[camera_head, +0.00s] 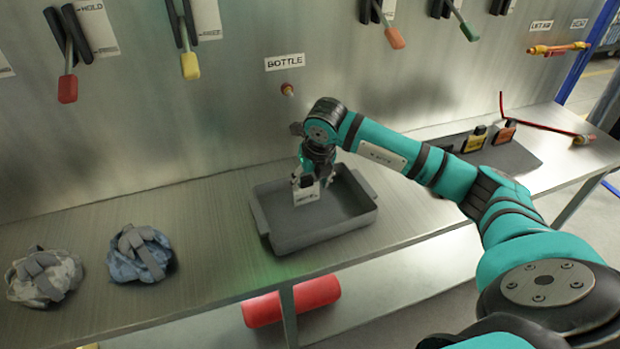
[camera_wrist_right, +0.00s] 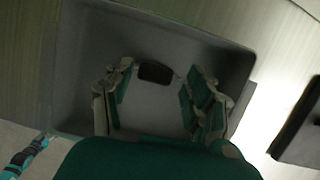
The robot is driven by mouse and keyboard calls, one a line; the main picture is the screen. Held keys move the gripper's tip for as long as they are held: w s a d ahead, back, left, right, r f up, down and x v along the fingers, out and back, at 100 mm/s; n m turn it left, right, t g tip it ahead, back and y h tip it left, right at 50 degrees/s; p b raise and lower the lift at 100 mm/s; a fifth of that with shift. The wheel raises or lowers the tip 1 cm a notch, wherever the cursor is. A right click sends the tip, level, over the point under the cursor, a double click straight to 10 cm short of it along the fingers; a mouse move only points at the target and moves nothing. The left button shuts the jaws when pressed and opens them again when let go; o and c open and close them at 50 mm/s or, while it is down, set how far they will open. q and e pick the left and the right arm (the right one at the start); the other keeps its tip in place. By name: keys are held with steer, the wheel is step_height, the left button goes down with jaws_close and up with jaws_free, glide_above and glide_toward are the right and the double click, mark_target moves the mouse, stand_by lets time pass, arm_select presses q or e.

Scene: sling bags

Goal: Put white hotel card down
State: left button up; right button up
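The white hotel card (camera_head: 307,195) is a small pale card with a black patch at one end. It is between the fingers of my right gripper (camera_head: 314,176), over the left part of the grey tray (camera_head: 300,240). In the right wrist view the card (camera_wrist_right: 150,108) spans the gap between the two fingers of my right gripper (camera_wrist_right: 158,95), which look closed on its edges. The tray's floor (camera_wrist_right: 95,50) shows behind it. I cannot tell whether the card touches the tray floor. My left gripper is not in view.
Two folded sling bags, one camouflage (camera_head: 45,277) and one blue (camera_head: 140,254), lie on the metal bench (camera_head: 205,235) to the left. A dark mat (camera_head: 500,155) with small tagged items lies right. A red roll (camera_head: 290,302) is below the bench.

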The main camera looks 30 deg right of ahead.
steer(key=shift+r, duration=0.25)
steer(key=shift+s+r, duration=0.1)
steer(key=shift+r, duration=0.2)
steer(key=b+v, duration=0.2)
steer(key=v, duration=0.9)
steer(key=shift+b, duration=0.35)
steer(key=shift+s, duration=0.1)
